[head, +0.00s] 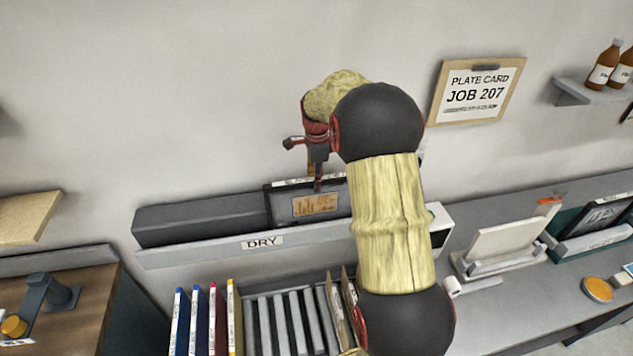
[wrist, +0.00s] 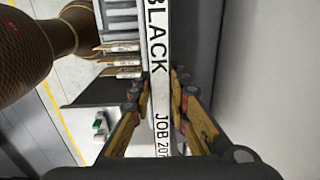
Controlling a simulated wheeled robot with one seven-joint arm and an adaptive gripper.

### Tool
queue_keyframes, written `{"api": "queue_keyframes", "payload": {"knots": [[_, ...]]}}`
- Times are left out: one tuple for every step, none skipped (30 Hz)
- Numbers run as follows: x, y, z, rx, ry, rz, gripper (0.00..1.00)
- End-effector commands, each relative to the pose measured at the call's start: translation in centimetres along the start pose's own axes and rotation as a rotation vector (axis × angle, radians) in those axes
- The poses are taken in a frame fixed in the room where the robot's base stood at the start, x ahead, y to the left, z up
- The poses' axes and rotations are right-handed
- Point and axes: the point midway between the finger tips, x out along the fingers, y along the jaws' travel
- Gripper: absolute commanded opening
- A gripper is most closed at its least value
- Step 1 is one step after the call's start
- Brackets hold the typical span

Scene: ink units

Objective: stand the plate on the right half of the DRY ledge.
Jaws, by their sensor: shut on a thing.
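The plate (head: 281,211) is a dark-framed panel with an orange-brown printed patch. It stands roughly upright at the DRY ledge (head: 195,253), just right of the DRY label and around the ledge's middle. My gripper (head: 318,184) is shut on its top edge from above. In the wrist view the plate's white edge strip (wrist: 159,88), reading BLACK JOB 207, runs between the fingers of my gripper (wrist: 160,108). I cannot tell whether the plate's bottom touches the ledge. My arm hides most of the ledge's right part.
A job card (head: 478,92) hangs on the wall. A white panel on a stand (head: 508,240) is on the right counter.

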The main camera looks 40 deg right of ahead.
Motion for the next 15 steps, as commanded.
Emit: {"api": "queue_keyframes", "payload": {"knots": [[0.10, 0.04, 0.00, 0.000, 0.000, 0.001, 0.00], [0.11, 0.04, 0.00, 0.000, 0.000, 0.002, 0.00], [0.13, 0.04, 0.00, 0.000, 0.000, 0.002, 0.00], [0.14, 0.05, 0.00, 0.000, 0.000, 0.002, 0.18], [0.15, 0.05, 0.00, 0.000, 0.000, 0.002, 0.20], [0.15, 0.05, 0.00, 0.000, 0.000, 0.002, 0.22], [0.15, 0.05, 0.00, 0.000, 0.000, 0.002, 0.24], [0.14, 0.05, 0.00, 0.000, 0.000, 0.002, 0.26], [0.13, 0.05, 0.00, 0.000, 0.000, 0.002, 0.28], [0.13, 0.05, 0.00, 0.000, 0.000, 0.002, 0.30], [0.12, 0.05, 0.00, 0.000, 0.000, 0.002, 0.31], [0.12, 0.05, 0.00, 0.000, 0.000, 0.002, 0.34], [0.12, 0.05, 0.00, 0.000, 0.000, 0.002, 0.35], [0.11, 0.05, 0.00, 0.000, 0.000, 0.002, 0.37], [0.11, 0.05, 0.00, 0.000, 0.000, 0.002, 0.39]]}}
